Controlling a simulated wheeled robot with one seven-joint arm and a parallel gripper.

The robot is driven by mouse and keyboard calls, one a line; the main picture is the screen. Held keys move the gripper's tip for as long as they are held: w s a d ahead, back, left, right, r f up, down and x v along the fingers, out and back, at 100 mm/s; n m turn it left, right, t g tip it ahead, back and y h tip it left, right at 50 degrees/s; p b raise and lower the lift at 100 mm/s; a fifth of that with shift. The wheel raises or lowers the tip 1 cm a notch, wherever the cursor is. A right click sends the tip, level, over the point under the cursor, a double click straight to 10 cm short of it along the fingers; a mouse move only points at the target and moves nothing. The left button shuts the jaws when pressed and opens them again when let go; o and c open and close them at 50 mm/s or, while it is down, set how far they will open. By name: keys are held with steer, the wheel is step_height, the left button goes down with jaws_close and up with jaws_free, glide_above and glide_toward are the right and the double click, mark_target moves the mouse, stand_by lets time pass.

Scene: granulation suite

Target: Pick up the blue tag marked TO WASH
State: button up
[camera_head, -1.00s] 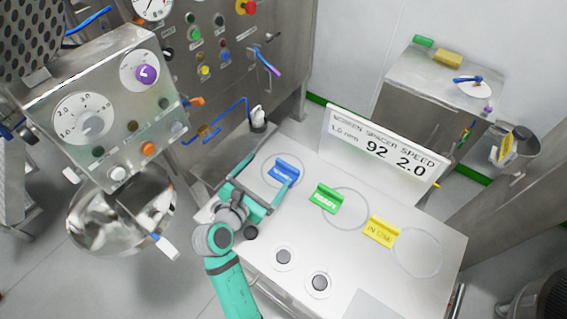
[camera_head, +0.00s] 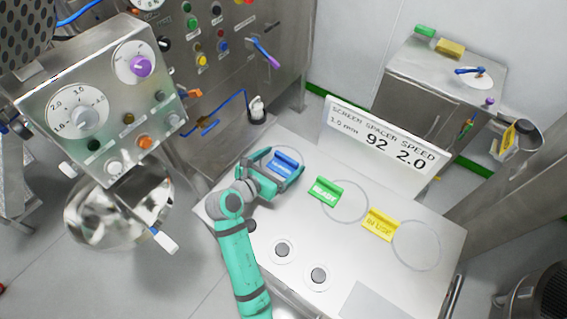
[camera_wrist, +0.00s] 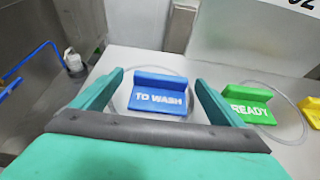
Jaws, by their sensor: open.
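The blue tag (camera_head: 284,165) lies on the white tabletop at the left of the row of tags, partly over a drawn circle. In the wrist view the blue tag (camera_wrist: 158,95) reads TO WASH, with a raised back ridge. My gripper (camera_head: 279,171) is open, with one finger on each side of the tag. In the wrist view my gripper (camera_wrist: 160,84) shows a gap between each finger and the tag. I cannot tell how high the fingertips are above the table.
A green READY tag (camera_head: 325,191) and a yellow tag (camera_head: 381,225) lie to the right on the table (camera_head: 330,245). A white sign (camera_head: 383,140) stands along the back edge. Two round buttons (camera_head: 282,249) are near the front. A control box (camera_head: 100,95) stands left.

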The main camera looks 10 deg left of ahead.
steer(key=shift+w+d, duration=0.15)
steer(key=shift+d, duration=0.05)
steer(key=shift+c, duration=0.3)
steer(key=c, duration=1.1)
steer(key=shift+w, duration=0.1)
